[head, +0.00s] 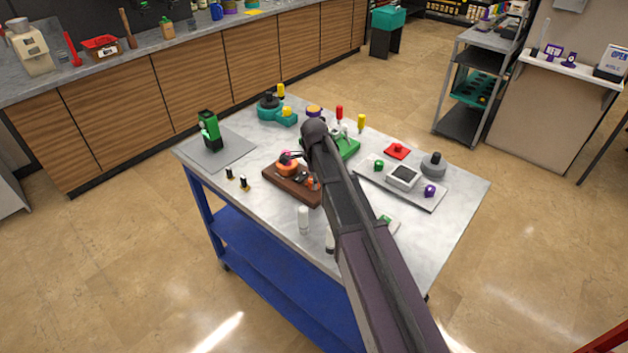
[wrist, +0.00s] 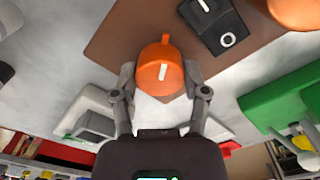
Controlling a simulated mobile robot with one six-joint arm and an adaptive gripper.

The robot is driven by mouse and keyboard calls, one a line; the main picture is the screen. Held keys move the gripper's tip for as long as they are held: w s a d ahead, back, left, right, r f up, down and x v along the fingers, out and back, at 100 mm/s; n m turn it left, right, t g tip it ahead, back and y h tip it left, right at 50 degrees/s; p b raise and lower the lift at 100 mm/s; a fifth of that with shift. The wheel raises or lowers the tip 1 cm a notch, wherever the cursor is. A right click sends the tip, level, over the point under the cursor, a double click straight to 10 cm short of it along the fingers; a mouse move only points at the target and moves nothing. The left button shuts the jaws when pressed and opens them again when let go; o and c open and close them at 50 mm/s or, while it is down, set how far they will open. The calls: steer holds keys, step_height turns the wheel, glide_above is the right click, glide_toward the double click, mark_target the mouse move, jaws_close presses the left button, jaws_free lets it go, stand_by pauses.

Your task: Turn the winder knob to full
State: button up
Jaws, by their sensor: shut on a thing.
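An orange round knob (wrist: 153,80) with a white pointer line and a small tab shows in the wrist view, by the edge of a brown board (wrist: 115,42). I take it as the winder knob. My gripper (wrist: 160,74) has one finger on each side of the knob and is shut on it. The white line points roughly up in the wrist view, slightly tilted. In the head view the brown board (head: 278,182) lies on the table with orange parts (head: 288,168) on it. My arm hides part of this area.
A black block (wrist: 222,35) with a white mark and a ring sits beside the knob. A green base (wrist: 275,100) lies to the right. The grey table (head: 440,190) also bears a white-grey panel (head: 425,200) and a green device (head: 209,130) on a grey plate.

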steer(key=shift+s+m, duration=0.15)
steer(key=shift+m, duration=0.35)
steer(key=o, duration=1.1)
steer(key=shift+o, duration=0.2)
steer(key=shift+n, duration=0.5)
